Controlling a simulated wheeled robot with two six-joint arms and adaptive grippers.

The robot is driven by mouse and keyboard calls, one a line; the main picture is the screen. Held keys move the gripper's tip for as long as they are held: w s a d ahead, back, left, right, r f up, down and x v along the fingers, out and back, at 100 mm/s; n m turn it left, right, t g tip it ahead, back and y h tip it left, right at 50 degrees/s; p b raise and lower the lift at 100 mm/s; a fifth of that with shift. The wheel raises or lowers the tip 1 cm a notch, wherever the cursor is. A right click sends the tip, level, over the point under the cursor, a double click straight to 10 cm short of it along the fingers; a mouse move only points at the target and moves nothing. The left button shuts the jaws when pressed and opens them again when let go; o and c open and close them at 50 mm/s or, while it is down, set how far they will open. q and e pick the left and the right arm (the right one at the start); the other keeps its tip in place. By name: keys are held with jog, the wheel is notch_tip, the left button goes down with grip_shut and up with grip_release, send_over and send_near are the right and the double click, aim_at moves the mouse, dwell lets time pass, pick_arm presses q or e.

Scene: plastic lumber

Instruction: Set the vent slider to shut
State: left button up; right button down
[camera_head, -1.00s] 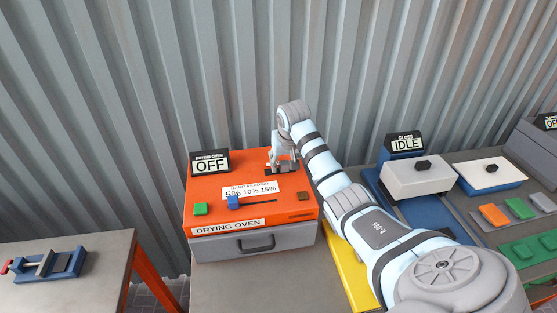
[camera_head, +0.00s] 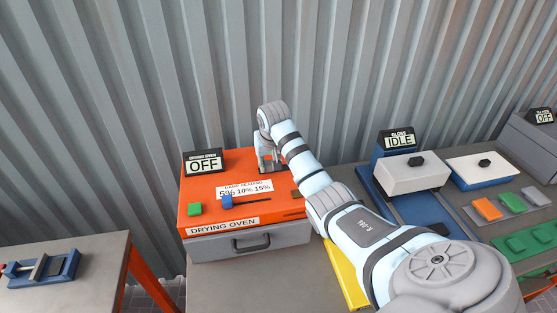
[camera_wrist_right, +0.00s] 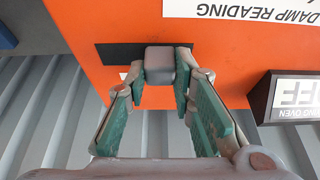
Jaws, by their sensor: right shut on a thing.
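The orange drying oven (camera_head: 202,192) stands on the bench, its sign (camera_head: 204,163) reading OFF. In the right wrist view the slot shows to the left of the knob. My right gripper (camera_head: 269,168) is shut on this knob; its green-padded fingers (camera_wrist_right: 163,92) also show on both sides of it in the wrist view. In the head view the gripper mostly hides the knob. My left gripper is not in view.
A green button (camera_head: 194,209) and a blue slider knob (camera_head: 227,202) sit on the oven's front top. A blue machine with an IDLE sign (camera_head: 397,140) and several coloured pieces are to the right. A blue vise (camera_head: 43,268) is on the left table.

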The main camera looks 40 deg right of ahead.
aim_at(265, 178)
jog(key=shift+w+a, duration=0.4)
jog(key=shift+a, duration=0.35)
jog(key=c, duration=1.8)
grip_release()
jog(key=shift+d, duration=0.1)
jog(key=o, duration=0.4)
jog(key=shift+o, duration=0.2)
jog(key=shift+w+a, duration=0.1)
jog(key=shift+a, duration=0.1)
jog(key=shift+r, duration=0.1)
jog(key=v, duration=0.7)
jog(key=shift+r, duration=0.15)
